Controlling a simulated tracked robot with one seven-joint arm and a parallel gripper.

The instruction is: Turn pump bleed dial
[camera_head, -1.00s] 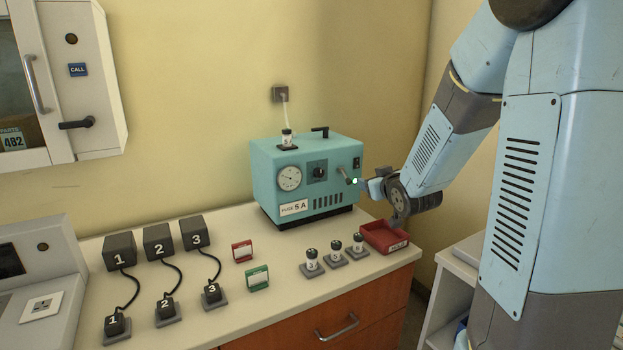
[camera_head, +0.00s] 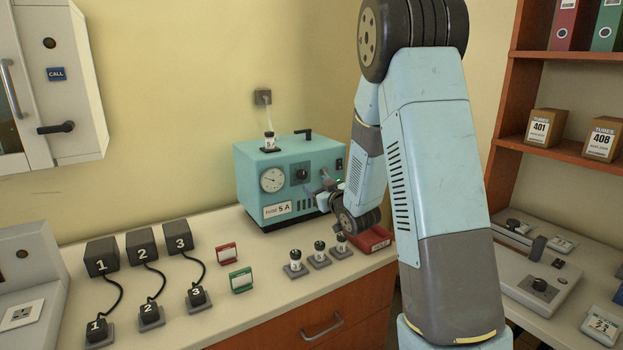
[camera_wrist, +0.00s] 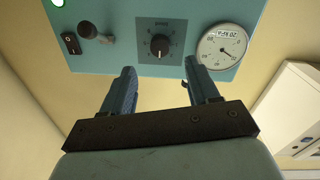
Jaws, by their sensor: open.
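The teal pump box (camera_head: 255,158) stands on the bench against the wall. Its front carries a black dial (camera_head: 302,174) on a dark scale plate, with a round gauge (camera_head: 272,179) to its left. The wrist view shows the dial (camera_wrist: 159,45) close, the gauge (camera_wrist: 222,46) to its right, and a rocker switch (camera_wrist: 71,43) and a dark knob (camera_wrist: 88,30) to its left. My gripper (camera_wrist: 159,72) is open and empty, its fingers apart below the dial in that view, pointing at the panel. In the head view my gripper (camera_head: 325,186) is by the pump's front, partly hidden by my arm.
A red tray (camera_head: 378,244) and several capped vials (camera_head: 320,253) stand in front of the pump, close under my wrist. Numbered black boxes with cabled plugs (camera_head: 102,257) and red and green cards (camera_head: 240,280) lie to the left.

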